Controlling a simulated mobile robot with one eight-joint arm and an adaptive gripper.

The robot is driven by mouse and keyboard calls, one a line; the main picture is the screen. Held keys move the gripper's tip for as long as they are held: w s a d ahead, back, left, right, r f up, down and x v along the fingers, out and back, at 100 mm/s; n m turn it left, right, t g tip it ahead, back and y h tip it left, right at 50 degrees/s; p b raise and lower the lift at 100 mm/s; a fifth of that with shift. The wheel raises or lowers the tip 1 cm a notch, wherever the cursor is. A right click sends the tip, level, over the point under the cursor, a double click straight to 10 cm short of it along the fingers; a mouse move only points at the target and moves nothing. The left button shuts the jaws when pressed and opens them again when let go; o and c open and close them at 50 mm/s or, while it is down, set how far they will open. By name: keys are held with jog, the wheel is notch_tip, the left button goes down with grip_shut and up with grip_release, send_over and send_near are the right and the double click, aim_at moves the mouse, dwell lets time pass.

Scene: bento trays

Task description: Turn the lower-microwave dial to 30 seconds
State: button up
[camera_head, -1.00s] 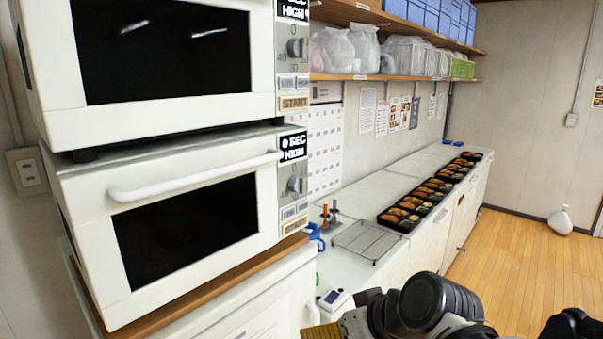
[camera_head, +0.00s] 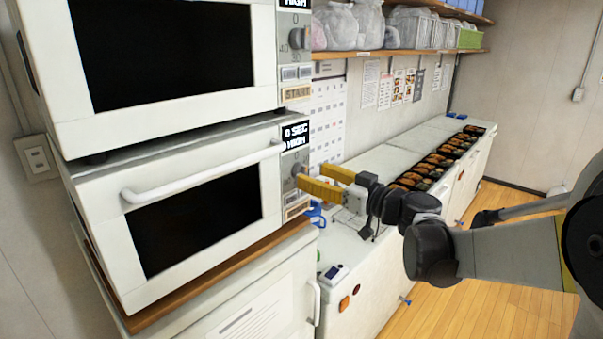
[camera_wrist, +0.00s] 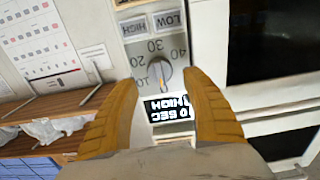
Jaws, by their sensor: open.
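The lower microwave (camera_head: 195,210) is white with a dark window and a long handle. Its display (camera_head: 295,136) reads 0 SEC, HIGH; it shows upside down in the wrist view (camera_wrist: 168,108). The grey dial (camera_wrist: 157,72) is below that display, with an orange mark on the side toward the display. Numbers including 20, 30 and 40 are printed around it. My gripper (camera_wrist: 160,80) is open, its yellow fingers on either side of the dial. I cannot tell whether they touch it. In the head view my gripper (camera_head: 308,178) is at the control panel, partly covering the dial.
The upper microwave (camera_head: 165,55) stands directly above, with a similar panel. A white counter (camera_head: 375,160) with several filled bento trays (camera_head: 430,165) runs away on the right. A small device (camera_head: 333,273) lies on its near end. A shelf with bags (camera_head: 345,25) is above.

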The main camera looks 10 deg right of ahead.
aim_at(306, 172)
jog(key=shift+x, duration=1.9)
jog(key=shift+s, duration=0.1)
jog(key=c, duration=1.2)
